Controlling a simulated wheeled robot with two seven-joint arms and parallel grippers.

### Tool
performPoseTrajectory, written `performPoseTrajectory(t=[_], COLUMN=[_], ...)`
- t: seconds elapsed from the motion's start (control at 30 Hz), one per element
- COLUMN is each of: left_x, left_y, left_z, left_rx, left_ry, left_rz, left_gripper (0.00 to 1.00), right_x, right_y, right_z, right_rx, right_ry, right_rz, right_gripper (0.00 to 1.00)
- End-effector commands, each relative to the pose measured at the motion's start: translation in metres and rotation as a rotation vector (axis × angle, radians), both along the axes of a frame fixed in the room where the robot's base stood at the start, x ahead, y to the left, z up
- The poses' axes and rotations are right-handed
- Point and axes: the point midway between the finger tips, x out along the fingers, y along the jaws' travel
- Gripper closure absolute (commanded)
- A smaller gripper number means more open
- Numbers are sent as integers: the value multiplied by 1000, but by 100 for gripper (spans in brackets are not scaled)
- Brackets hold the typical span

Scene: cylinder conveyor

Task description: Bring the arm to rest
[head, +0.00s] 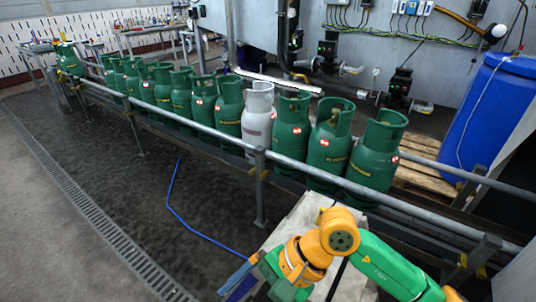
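One green and orange arm of mine comes in from the lower right and bends at an orange joint above a pale plank-like surface (298,225). Its far end, my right gripper (240,284), points to the lower left near the bottom edge. It is small and partly cut off, so its fingers cannot be made out. No gas cylinder is seen in contact with the arm. My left gripper is not in view.
Several green gas cylinders (375,155) and a light grey one (258,118) stand in a row on the conveyor, behind a metal rail (400,205). A blue drum (495,115) stands on the right. A blue hose (190,222) lies on the open dark floor (105,165).

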Motion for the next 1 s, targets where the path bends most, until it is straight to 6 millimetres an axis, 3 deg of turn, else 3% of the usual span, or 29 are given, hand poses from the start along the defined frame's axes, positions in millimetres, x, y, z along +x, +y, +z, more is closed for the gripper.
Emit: performPoseTrajectory(t=[0.07,0.17,0.27,0.3,0.33,0.4,0.47,0.53,0.57,0.6,0.67,0.7,0.8,0.9,1.0], left_x=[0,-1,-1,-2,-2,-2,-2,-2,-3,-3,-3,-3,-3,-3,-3], left_y=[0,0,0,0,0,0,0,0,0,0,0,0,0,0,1], left_z=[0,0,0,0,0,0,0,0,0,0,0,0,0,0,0], left_rx=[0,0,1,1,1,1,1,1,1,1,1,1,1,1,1], left_ry=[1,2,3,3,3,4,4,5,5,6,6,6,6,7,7], left_rz=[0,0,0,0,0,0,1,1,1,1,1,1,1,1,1], left_gripper=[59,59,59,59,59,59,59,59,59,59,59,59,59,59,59], right_x=[-14,-26,-15,4,24,77,116,144,149,150,140,128,91,48,3], right_y=[26,57,65,53,37,-14,-62,-112,-130,-151,-174,-185,-200,-206,-207], right_z=[22,72,148,180,199,213,192,144,117,82,30,0,-61,-103,-133], right_rx=[172,460,840,1019,1154,1438,1640,1838,-1829,-1669,-1467,-1356,-1136,-969,-832], right_ry=[111,333,704,910,1080,1483,1805,2149,-2182,-2037,-1837,-1718,-1459,-1243,-1048], right_rz=[-49,-155,-337,-440,-526,-735,-911,-1112,1147,1097,1029,992,913,856,809], right_gripper=[1,1,1,1,1,1,1,1,1,1,1,1,1,1,1])
